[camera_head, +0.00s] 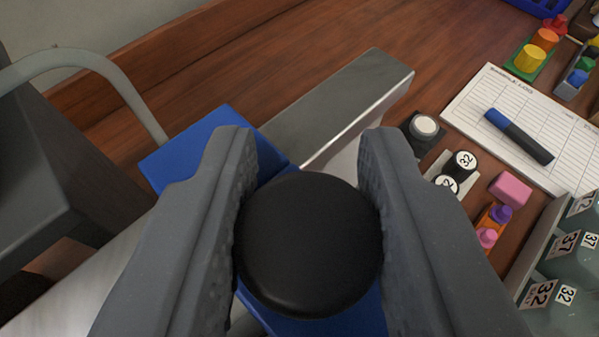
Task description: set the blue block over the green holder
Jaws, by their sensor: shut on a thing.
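My gripper (305,145) is in the lower middle, its two grey fingers closed on the sides of a round black knob (310,245). Blue surfaces (213,142) show behind the left finger and below the knob. They look like the blue block under the knob, but the fingers and knob hide most of it, and I cannot tell whether it touches what lies beneath. A small green base (522,70) at the top right carries a yellow and an orange piece; I cannot tell whether it is the green holder.
A grey metal bar (340,100) lies just beyond the gripper. To the right are a printed sheet (490,105) with a marker (519,136), black numbered caps (460,163), a pink block (510,189) and grey-green numbered pieces (567,262). Wooden surface at the top middle is clear.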

